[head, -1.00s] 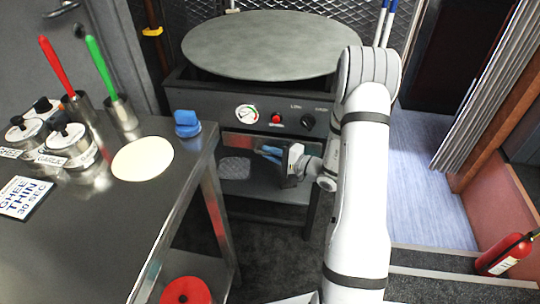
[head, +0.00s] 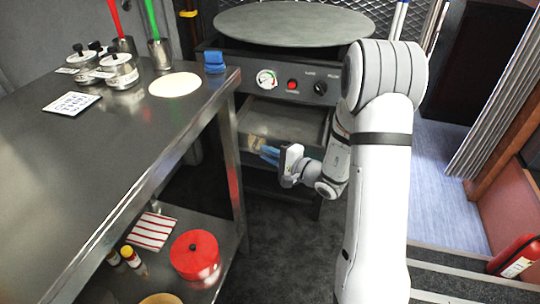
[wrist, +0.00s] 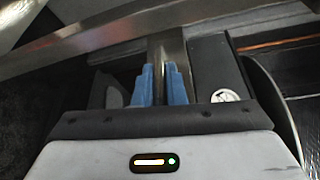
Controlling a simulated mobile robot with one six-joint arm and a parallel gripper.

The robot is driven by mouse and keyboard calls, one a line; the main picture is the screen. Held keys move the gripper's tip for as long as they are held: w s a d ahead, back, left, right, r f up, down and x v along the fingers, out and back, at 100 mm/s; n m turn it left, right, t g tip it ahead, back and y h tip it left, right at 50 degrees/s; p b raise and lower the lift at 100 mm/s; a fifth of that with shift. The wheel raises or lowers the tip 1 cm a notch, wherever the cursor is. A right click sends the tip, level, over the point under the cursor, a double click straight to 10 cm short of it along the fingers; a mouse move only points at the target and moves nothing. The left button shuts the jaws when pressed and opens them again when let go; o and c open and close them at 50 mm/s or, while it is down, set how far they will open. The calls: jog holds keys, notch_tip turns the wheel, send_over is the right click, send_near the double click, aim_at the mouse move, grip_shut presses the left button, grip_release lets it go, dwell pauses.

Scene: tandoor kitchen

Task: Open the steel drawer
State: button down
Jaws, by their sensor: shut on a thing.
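The steel drawer (head: 288,118) sits under the control panel of the round-topped griddle stand in the head view. It stands pulled out, with its grey interior visible from above. My gripper (head: 268,153) is at the drawer's front, its blue fingers shut on the handle. In the wrist view my gripper (wrist: 161,84) has its two blue fingertips on either side of a steel bar (wrist: 167,50), which looks like the drawer handle. My gripper and wrist hide part of the drawer front.
A steel table (head: 120,150) stands close on the left, with a red lidded pot (head: 195,254) on its lower shelf. The griddle plate (head: 292,22) is above the drawer. A fire extinguisher (head: 516,257) stands at the right. Dark floor is open below the gripper.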

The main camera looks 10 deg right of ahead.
jog(key=shift+s+d+f, duration=0.1)
jog(key=shift+s+d, duration=0.05)
jog(key=c, duration=1.8)
grip_release()
jog(key=o, duration=0.3)
jog(key=p+v, duration=0.1)
jog(key=v, duration=0.6)
jog(key=shift+s+d, duration=0.2)
jog(key=shift+s, duration=0.15)
